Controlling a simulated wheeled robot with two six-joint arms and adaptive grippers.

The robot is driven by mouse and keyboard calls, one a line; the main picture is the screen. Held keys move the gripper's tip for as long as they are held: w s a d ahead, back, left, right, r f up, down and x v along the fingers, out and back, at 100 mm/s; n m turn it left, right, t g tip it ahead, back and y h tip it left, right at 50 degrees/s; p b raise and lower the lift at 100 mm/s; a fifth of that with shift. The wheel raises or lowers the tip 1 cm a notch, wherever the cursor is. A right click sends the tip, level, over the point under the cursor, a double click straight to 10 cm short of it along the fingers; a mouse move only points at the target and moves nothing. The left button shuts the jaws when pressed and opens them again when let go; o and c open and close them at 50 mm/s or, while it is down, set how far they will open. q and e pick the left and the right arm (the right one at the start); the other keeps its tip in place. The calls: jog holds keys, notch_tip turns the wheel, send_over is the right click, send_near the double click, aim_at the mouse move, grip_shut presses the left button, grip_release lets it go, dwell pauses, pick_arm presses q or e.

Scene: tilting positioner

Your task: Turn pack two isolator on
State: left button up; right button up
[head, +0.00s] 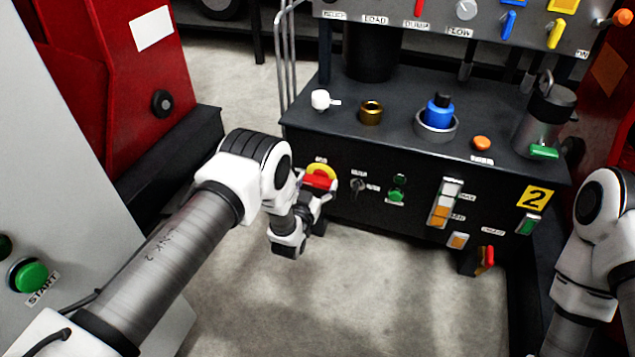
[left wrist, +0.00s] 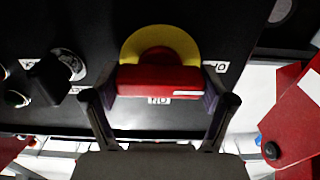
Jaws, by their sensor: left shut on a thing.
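The isolator is a red handle (head: 318,180) on a yellow disc (head: 322,168), on the left of the black front panel marked with a yellow 2 plate (head: 535,197). In the left wrist view, the red handle (left wrist: 160,80) lies crosswise below the yellow disc (left wrist: 160,42). My left gripper (head: 311,188) is at the handle. In the wrist view its two fingers (left wrist: 158,92) sit at both ends of the handle, shut on it. Small white labels show beside and below the handle, partly hidden. My right arm shows at the right edge; its gripper is out of view.
A red lever (head: 487,257) sticks out low on the panel. A blue fitting (head: 439,110) and brass ring (head: 371,113) stand on the bench. Grey floor lies open in front.

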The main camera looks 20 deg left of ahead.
pick_arm(q)
jog(key=shift+m, duration=0.3)
jog(key=m+p, duration=0.1)
jog(key=m, duration=0.2)
jog(key=shift+m+p, duration=0.3)
jog(key=m+p, duration=0.1)
jog(key=m, duration=0.3)
jog(key=shift+m, duration=0.3)
jog(key=m+p, duration=0.1)
jog(key=m, duration=0.7)
jog(key=shift+m, duration=0.4)
jog(key=o, duration=1)
